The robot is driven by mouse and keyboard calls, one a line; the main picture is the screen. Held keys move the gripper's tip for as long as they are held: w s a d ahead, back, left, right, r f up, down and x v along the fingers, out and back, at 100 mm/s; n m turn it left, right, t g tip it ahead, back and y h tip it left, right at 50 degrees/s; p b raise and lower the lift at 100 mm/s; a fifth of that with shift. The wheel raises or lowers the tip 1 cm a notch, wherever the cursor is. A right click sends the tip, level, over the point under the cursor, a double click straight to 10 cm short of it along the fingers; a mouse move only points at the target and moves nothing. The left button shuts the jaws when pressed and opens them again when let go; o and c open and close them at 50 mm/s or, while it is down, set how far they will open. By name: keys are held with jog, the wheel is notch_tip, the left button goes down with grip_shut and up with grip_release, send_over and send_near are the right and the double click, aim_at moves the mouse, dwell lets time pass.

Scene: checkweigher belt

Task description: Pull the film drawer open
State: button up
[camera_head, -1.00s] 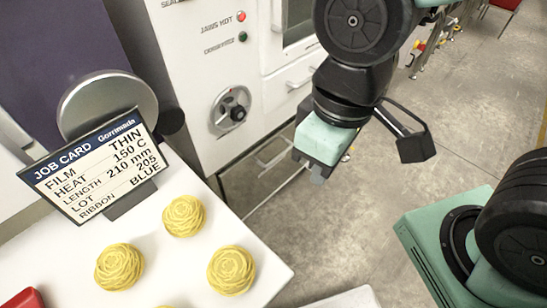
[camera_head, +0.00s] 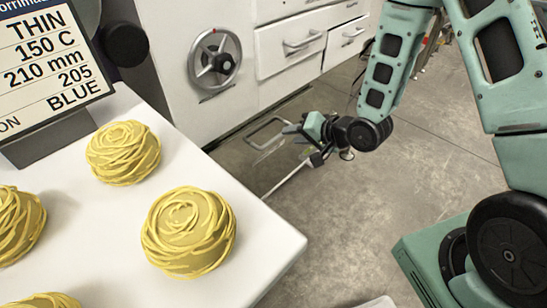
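The white machine cabinet has several drawers; no label shows which is the film drawer. A low grey drawer (camera_head: 238,152) with a loop handle (camera_head: 262,134) sits beneath the white front, partly hidden by the near table. Two white drawers with bar handles, one left (camera_head: 309,40) and one right (camera_head: 345,40), are higher up. My gripper (camera_head: 289,129) is at the right end of the low loop handle, with its fingers pointing left towards the cabinet. The fingertips are small, and I cannot tell whether they touch or hold the handle.
A white table (camera_head: 262,226) with several yellow pasta nests (camera_head: 188,232) fills the lower left. A job card (camera_head: 45,62) stands on it. A round handwheel (camera_head: 214,60) sticks out from the cabinet.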

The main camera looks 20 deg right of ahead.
aim_at(275, 140)
jog(key=s+d+f+m+t+y+b, duration=0.1)
jog(key=d+f+m+t+b, duration=0.4)
jog(key=f, duration=0.5)
jog(key=shift+m+g, duration=0.5)
jog(key=shift+m, duration=0.1)
jog(key=b+x, duration=0.1)
jog(key=x, duration=0.4)
jog(key=b+x, duration=0.1)
jog(key=x, duration=0.5)
jog(key=b+x, duration=0.1)
jog(key=x, duration=0.4)
jog(key=shift+w+d+r, duration=0.15)
jog(key=shift+w+d, duration=0.05)
jog(key=shift+w, duration=0.35)
grip_shut()
